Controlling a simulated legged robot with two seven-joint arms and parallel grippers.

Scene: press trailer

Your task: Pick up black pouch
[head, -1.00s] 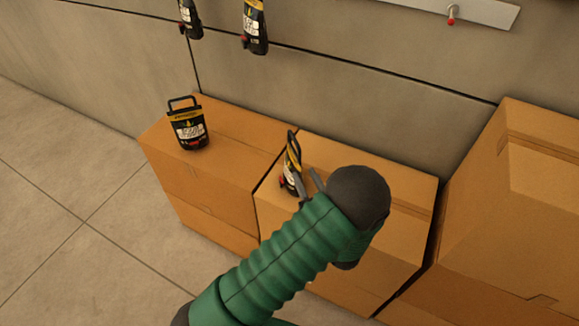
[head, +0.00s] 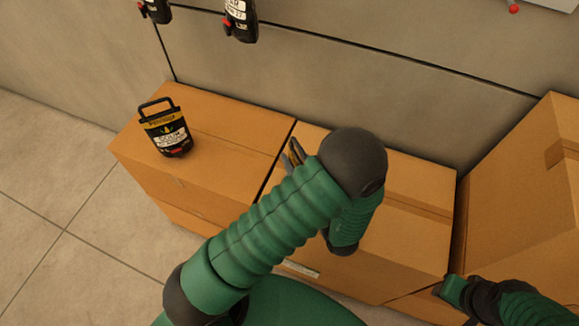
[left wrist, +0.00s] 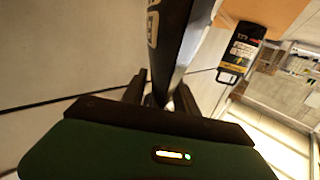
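A black pouch (left wrist: 174,35) with a white-marked label is between the fingers of my left gripper (left wrist: 160,92), filling the space in the left wrist view. In the head view my left gripper (head: 294,154) is over the middle box, and my own arm hides most of the pouch there. The fingers appear closed on it. A second black pouch (head: 166,131) with a handle, a yellow band and a white label stands on the left box; it also shows in the left wrist view (left wrist: 240,52). My right gripper (head: 446,290) is at the lower right, too unclear to read.
Cardboard boxes stand along the wall: a left one (head: 215,125), a middle one (head: 405,182) and a taller right one (head: 520,200). Two more black pouches hang on the wall (head: 240,18) (head: 156,10). Tiled floor (head: 50,200) is free at the left.

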